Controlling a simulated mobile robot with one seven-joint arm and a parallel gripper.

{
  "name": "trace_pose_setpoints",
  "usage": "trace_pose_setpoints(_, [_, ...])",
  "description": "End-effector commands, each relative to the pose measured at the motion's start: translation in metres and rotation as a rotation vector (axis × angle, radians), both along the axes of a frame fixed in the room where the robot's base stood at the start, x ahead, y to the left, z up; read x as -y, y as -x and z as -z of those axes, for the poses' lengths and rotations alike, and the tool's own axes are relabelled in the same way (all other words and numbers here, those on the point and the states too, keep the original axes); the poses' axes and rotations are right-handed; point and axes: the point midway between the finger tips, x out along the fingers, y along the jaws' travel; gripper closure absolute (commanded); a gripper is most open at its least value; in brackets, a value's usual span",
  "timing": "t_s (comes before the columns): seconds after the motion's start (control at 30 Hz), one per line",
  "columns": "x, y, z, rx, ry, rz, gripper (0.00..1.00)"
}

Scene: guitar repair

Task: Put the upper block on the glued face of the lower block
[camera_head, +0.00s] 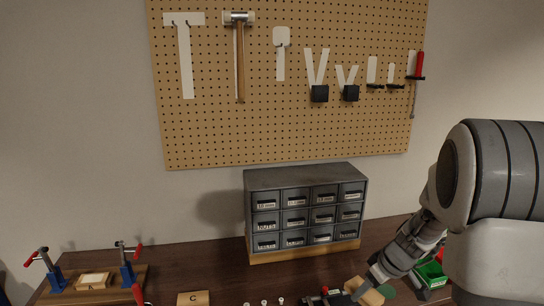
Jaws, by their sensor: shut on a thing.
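A pale block marked A (93,281) lies on a brown wooden board (62,297) at the lower left, between two blue clamps with red handles. A tan piece marked C (193,299) is at the bottom edge, partly cut off. I cannot tell from this view which block is the upper or lower one, nor see any glue. My gripper (357,294) points down and left at the bottom, right of centre, partly cut off. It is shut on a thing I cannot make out. A tan piece (357,283) shows right beside it; whether it is held is unclear.
A grey drawer cabinet (305,210) stands at the back of the dark bench (190,262). A green bin (432,273) is right of my gripper. Dark and red items (322,298) lie left of it. Tools hang on the pegboard (210,135). Bench between the board and cabinet is clear.

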Motion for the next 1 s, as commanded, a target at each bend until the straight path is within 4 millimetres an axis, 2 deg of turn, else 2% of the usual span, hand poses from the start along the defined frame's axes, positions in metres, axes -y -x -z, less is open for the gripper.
trace_pose_setpoints(0.03, [-0.015,0.004,0.009,-0.013,-0.004,0.035,1.00])
trace_pose_setpoints(0.2, [-0.047,0.016,0.031,-0.027,-0.001,0.212,1.00])
trace_pose_setpoints(0.43, [-0.080,0.039,0.054,-0.015,0.002,0.432,1.00])
trace_pose_setpoints(0.6, [-0.090,0.049,0.061,0.000,0.000,0.518,1.00])
trace_pose_setpoints(1.0, [-0.092,0.051,0.062,0.006,-0.002,0.539,1.00])
